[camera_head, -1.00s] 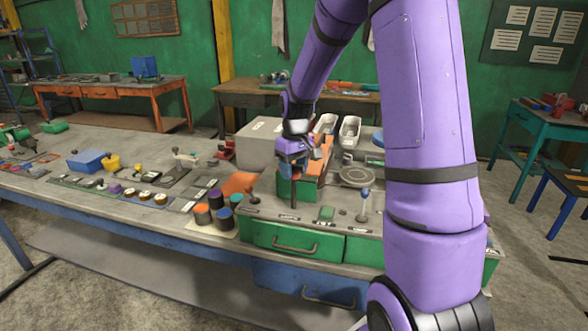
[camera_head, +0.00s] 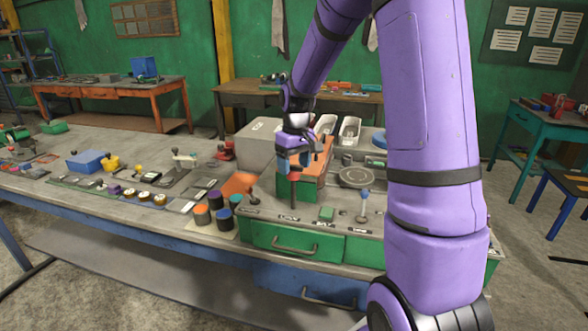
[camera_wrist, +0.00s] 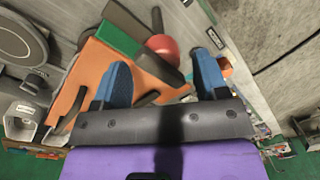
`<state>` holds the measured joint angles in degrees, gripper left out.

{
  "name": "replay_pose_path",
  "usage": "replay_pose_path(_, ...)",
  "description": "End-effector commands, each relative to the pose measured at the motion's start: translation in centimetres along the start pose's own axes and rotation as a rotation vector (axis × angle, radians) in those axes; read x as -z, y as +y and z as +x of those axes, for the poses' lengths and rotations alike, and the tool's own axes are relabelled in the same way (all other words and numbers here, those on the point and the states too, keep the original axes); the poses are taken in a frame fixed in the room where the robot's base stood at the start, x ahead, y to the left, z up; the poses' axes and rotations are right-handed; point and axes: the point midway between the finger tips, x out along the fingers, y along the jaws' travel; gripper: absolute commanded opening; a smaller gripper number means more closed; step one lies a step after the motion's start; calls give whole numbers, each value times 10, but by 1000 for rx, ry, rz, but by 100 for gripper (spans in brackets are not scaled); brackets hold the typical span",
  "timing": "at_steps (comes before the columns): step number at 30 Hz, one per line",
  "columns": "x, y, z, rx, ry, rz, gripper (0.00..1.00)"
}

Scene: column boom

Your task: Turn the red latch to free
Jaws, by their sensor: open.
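A red rounded knob (camera_head: 294,176) tops a dark upright stem near the front of the bench panel. It also shows in the wrist view (camera_wrist: 162,47), beyond the fingertips, beside a dark bar and a green strip. I take it to be the red latch, but its marking is too small to read. My gripper (camera_head: 296,161) is just above and behind the knob, pointing down. In the wrist view my gripper (camera_wrist: 160,76) has its blue fingers wide apart with nothing held between them. I cannot tell whether a finger touches the knob.
An orange-topped green box (camera_head: 313,187) stands under and behind my gripper. Several coloured cylinders (camera_head: 215,199) stand further left.

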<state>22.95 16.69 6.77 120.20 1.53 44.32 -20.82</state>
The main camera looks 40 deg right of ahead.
Motion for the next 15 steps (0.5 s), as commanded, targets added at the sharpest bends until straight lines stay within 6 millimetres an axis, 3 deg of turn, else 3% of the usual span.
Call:
replay_pose_path(9,1,1,-60,-2,4,2,67)
replay_pose_path(15,0,0,-84,0,2,2,67)
